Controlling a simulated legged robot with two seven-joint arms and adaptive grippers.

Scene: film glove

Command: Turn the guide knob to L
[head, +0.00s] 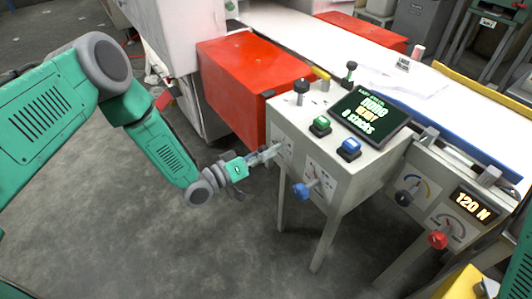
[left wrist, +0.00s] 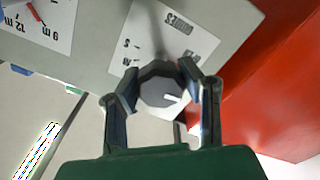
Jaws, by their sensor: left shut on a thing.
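The guide knob (left wrist: 160,88) is grey and many-sided, with a white pointer mark on its face pointing to the right and slightly down in the left wrist view. It sits on a white plate (left wrist: 150,35) marked GUIDES, which appears upside down there; an S shows left of the knob, and other letters are small or partly covered. My left gripper (left wrist: 163,90) is shut on the knob, one finger on each side. In the head view my left gripper (head: 270,154) reaches the left face of the grey console (head: 335,125), and its fingers mostly hide the knob.
Green (head: 320,126) and blue (head: 348,149) buttons and a screen (head: 370,115) are on top. A red knob (head: 437,240) is farther right.

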